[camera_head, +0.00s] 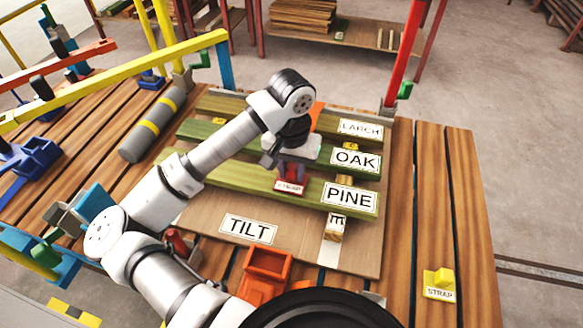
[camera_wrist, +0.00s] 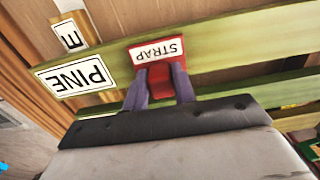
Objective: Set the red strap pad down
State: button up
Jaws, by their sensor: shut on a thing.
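The red strap pad (camera_head: 289,187) has a white STRAP label, which reads upside down in the wrist view (camera_wrist: 178,67). My gripper (camera_head: 291,172) is shut on it, with one finger on each side of its red grip in the wrist view (camera_wrist: 160,90). The pad is over the green PINE board (camera_head: 248,180), left of that board's white label. I cannot tell whether the pad touches the board or hangs just above it. The PINE board also shows in the wrist view (camera_wrist: 240,42).
The OAK board (camera_head: 205,133) and LARCH board (camera_head: 222,105) lie behind the PINE board. A brown TILT panel (camera_head: 300,252) lies beneath. A yellow STRAP pad (camera_head: 439,280) sits at right on bare slats. An orange bin (camera_head: 266,262) stands in front; a grey cylinder (camera_head: 150,125) lies left.

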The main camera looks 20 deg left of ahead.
aim_at(292, 169)
jog(key=shift+f, duration=0.2)
jog(key=o, duration=1)
jog(key=shift+r, duration=0.1)
notch_tip(292, 169, up, 12)
jog(key=shift+r+b, duration=0.15)
jog(key=shift+b, duration=0.65)
